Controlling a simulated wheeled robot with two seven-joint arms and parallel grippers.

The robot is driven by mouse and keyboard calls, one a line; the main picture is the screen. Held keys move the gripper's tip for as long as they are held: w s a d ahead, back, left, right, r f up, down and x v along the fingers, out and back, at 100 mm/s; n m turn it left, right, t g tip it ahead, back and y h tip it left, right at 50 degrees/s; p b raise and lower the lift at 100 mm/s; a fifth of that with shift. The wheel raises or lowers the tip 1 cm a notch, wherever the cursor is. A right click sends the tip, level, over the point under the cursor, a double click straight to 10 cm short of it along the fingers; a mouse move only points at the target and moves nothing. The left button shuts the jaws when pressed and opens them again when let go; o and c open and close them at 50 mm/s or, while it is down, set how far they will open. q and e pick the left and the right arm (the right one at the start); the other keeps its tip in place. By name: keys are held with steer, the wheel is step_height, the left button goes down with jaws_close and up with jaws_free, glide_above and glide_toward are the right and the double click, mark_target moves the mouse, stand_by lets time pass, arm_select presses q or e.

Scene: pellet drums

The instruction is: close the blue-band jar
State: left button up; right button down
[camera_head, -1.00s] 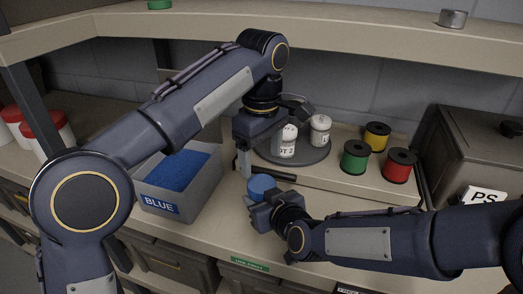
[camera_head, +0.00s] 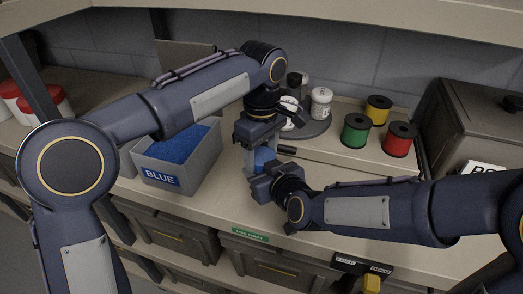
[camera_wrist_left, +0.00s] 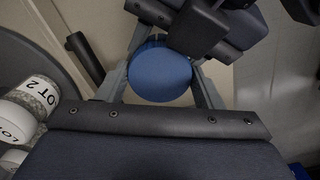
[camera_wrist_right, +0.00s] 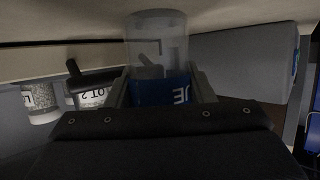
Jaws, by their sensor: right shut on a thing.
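The jar (camera_wrist_right: 158,45) is clear with a dark blue band (camera_wrist_right: 150,92) bearing partly seen white letters. It appears upside down in the right wrist view. My right gripper (camera_wrist_right: 162,85) is shut on the jar at the band. A smooth round blue lid (camera_wrist_left: 160,72) tops it in the left wrist view; whether it is fully seated I cannot tell. In the head view the lid (camera_head: 264,156) is mostly hidden by my grippers. My left gripper (camera_head: 261,157) is open above it, pointing down, one finger on each side of the lid.
A bin labelled BLUE (camera_head: 160,178), with blue pellets, stands to the left. Behind are white-labelled jars (camera_head: 321,103) on a grey round tray (camera_head: 318,130).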

arm_select(q)
steer(key=c, duration=0.6)
steer(key=m, duration=0.5)
steer(key=shift+m, duration=0.4)
steer(key=m, duration=0.4)
steer(key=shift+m, duration=0.3)
steer(key=o, duration=1.1)
steer(key=shift+r, duration=2.25)
steer(key=shift+c, duration=0.6)
